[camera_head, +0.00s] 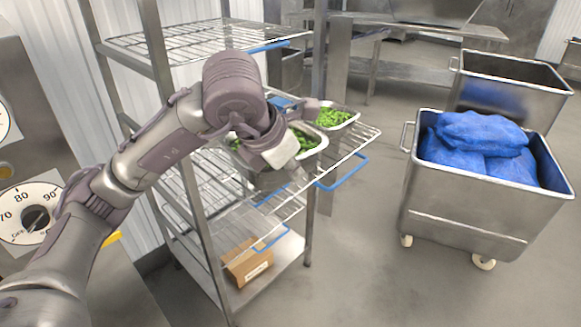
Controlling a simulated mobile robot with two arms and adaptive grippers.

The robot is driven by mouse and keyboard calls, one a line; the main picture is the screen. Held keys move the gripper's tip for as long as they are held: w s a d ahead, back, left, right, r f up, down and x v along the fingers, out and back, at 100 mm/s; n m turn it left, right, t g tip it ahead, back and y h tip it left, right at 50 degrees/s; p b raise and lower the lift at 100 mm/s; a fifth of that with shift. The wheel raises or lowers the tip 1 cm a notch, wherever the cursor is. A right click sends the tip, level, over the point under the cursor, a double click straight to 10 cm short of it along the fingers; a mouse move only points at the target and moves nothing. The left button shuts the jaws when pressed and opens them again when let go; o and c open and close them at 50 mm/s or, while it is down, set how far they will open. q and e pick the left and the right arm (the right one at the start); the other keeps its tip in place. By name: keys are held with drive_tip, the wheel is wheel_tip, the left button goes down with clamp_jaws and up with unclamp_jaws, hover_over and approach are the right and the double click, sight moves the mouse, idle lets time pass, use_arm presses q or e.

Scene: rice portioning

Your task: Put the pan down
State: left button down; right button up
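A metal pan (321,147) with green vegetables is on the pulled-out middle wire shelf (368,134) of the rack, as far as I can tell. A second metal pan (354,119) with bright green vegetables is just behind it, to the right. My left gripper (290,138) is over the left side of the nearer pan and hides part of it. Its fingers are partly hidden by my wrist, so I cannot tell whether they are shut on the pan's rim. My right gripper is not in view.
The rack has an upper wire shelf (205,38), a post (160,80) near my arm and a cardboard box (247,262) low down. A steel cart (470,215) with blue bags stands right. A dial (35,218) is at left. Floor between rack and cart is clear.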

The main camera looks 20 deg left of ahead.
use_arm(q)
drive_tip(key=shift+s+a+m, duration=0.15)
drive_tip(key=shift+s, duration=0.35)
drive_tip(key=shift+s+a+m, duration=0.15)
drive_tip(key=shift+s, duration=0.3)
drive_tip(key=shift+s+f+m+h, duration=0.1)
drive_tip(key=shift+f+m+h, duration=0.05)
drive_tip(key=shift+m+h, duration=0.25)
drive_tip(key=shift+w+d+f+m+g+h, duration=0.1)
drive_tip(key=shift+w+f+m+g+h, duration=0.2)
drive_tip(key=shift+f+m, duration=0.35)
drive_tip(key=shift+s+f+m, duration=0.15)
drive_tip(key=shift+f+m, duration=0.2)
drive_tip(key=shift+m, duration=0.1)
drive_tip(key=s+f+m+g, duration=0.5)
drive_tip(key=f+m, duration=0.2)
drive_tip(key=m, duration=0.5)
drive_tip(key=s+a+f+m+g+y, duration=0.1)
drive_tip(key=s+f+m+g, duration=0.5)
drive_tip(key=m, duration=0.7)
wheel_tip(320, 180, down, 2)
drive_tip(key=shift+s+a+f+m+g, duration=0.15)
drive_tip(key=shift+a+f+m+g, duration=0.05)
drive_tip(key=shift+m+g, duration=0.1)
